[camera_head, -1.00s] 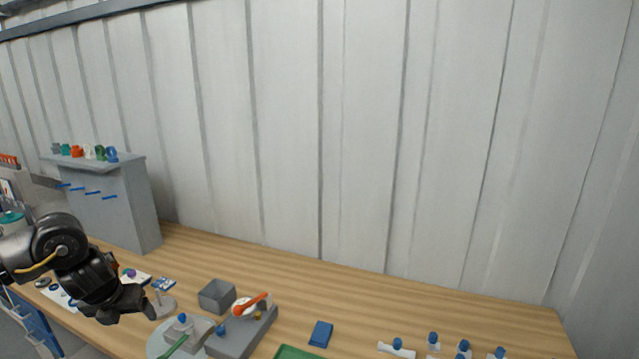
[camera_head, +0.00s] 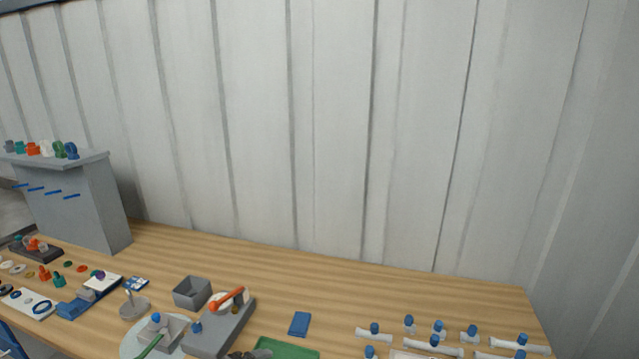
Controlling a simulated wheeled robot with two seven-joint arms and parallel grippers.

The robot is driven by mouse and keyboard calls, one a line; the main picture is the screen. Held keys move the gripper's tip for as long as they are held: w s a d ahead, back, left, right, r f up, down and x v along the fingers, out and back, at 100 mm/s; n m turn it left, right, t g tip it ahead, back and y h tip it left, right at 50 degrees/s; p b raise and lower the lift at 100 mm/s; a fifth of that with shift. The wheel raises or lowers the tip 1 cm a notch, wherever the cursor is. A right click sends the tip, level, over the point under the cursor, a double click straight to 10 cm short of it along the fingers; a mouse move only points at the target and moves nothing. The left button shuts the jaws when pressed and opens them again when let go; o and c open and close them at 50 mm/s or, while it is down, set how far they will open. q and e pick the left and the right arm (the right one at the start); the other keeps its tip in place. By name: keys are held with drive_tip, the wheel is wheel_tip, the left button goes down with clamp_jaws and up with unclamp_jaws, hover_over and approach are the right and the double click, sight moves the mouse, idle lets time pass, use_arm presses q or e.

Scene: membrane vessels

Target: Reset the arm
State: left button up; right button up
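Neither of my grippers shows clearly in the head view now. A small dark shape (camera_head: 250,354) pokes in at the bottom edge, next to the green tray (camera_head: 288,349). It may be part of one of my arms, but too little shows to tell which one or what it holds. The left end of the wooden table (camera_head: 330,285) is free of any arm.
A grey stand (camera_head: 75,205) with coloured rings on top rises at the left. Several white, blue-capped vessels (camera_head: 374,332) lie at the right.

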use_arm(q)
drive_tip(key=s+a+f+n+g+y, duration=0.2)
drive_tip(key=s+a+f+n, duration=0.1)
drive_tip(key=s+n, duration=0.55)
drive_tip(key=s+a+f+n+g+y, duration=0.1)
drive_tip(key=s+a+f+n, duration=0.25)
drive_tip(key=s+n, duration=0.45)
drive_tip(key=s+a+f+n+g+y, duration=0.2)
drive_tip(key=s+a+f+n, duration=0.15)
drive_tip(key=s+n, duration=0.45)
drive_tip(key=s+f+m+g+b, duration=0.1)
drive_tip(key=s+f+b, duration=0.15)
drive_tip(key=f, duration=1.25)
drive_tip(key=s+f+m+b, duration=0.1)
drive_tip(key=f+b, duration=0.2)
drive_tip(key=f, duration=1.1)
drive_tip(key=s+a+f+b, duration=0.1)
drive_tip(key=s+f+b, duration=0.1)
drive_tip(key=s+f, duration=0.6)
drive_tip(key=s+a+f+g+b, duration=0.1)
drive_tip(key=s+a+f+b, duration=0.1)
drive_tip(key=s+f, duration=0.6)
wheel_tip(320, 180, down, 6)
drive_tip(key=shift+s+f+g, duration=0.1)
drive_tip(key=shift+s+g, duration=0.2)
